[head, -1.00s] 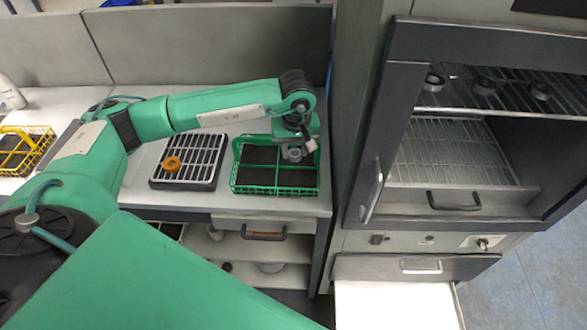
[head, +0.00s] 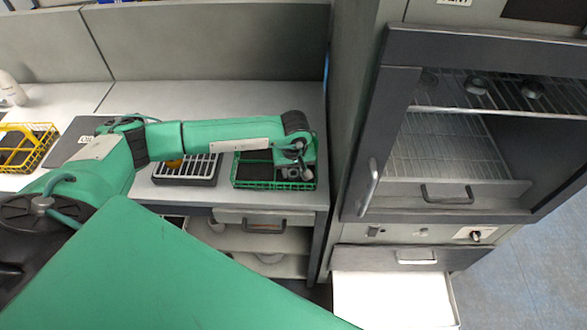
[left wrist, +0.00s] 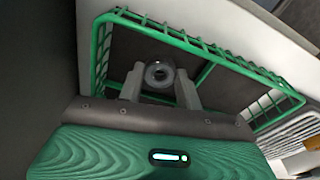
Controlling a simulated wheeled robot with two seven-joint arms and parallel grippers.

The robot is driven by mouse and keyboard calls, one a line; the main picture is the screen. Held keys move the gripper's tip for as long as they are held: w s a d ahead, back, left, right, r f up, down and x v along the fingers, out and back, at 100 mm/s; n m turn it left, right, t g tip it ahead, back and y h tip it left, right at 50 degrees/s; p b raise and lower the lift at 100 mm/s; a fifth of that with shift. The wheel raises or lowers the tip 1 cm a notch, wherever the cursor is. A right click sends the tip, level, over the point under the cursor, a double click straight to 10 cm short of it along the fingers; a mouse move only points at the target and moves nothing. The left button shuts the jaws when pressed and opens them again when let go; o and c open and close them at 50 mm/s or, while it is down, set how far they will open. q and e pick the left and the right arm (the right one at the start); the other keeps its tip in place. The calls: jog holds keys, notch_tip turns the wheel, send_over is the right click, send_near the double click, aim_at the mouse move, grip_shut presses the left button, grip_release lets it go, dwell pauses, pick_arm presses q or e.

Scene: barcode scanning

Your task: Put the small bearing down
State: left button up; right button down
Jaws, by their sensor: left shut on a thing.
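The small bearing (left wrist: 160,74) is a grey metal ring with a dark centre. My left gripper (left wrist: 161,86) is shut on it, with one finger on each side. In the head view the left gripper (head: 290,173) points down in the right part of the green wire basket (head: 238,184), which has a dark floor. The basket's green rim (left wrist: 200,52) surrounds the bearing in the left wrist view. I cannot tell whether the bearing touches the basket floor. My right gripper is not in view.
A slatted tray (head: 186,177) stands left of the basket, with an orange ring (head: 174,163) mostly hidden by my arm. A yellow wire basket (head: 38,150) is at far left. At right, an open cabinet (head: 375,135) holds dark rings on its upper rack, above an open drawer (head: 392,300).

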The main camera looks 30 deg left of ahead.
aim_at(294, 178)
pick_arm(q)
jog(key=shift+f, duration=0.15)
jog(key=o, duration=1)
jog(key=shift+r, duration=0.45)
notch_tip(294, 178, up, 12)
jog(key=s+b, duration=0.1)
jog(key=b, duration=0.2)
jog(key=shift+d+f, duration=0.25)
jog(key=shift+d, duration=0.2)
